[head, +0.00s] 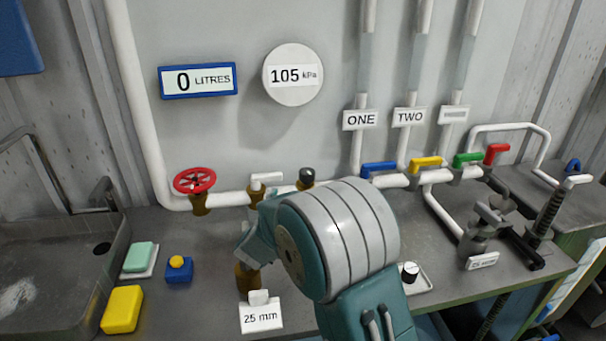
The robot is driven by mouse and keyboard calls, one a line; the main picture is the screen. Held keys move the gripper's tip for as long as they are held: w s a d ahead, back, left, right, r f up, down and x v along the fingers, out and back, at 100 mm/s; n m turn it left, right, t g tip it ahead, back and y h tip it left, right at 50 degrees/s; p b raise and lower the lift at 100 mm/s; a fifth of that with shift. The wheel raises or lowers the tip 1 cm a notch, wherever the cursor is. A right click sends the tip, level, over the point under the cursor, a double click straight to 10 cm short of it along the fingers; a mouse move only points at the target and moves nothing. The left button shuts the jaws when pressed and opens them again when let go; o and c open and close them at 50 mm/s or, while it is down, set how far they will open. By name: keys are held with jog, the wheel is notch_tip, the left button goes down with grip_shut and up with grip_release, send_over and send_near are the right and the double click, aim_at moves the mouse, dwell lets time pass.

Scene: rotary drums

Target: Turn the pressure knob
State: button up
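A small dark-topped knob (307,176) sits on a brass fitting on the white pipe, below the round gauge (293,75) reading 105 kPa. A black-and-white knob (409,271) stands on a pale plate at the right of the bench. No label marks either as the pressure knob. My teal and grey arm fills the lower middle of the head view and hides part of the pipework. My gripper's fingertips do not show, so its relation to either knob is hidden.
A red valve wheel (195,181) is left on the pipe. Blue (379,169), yellow (426,163), green (467,159) and red (496,152) handles line the right.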

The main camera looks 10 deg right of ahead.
aim_at(303, 178)
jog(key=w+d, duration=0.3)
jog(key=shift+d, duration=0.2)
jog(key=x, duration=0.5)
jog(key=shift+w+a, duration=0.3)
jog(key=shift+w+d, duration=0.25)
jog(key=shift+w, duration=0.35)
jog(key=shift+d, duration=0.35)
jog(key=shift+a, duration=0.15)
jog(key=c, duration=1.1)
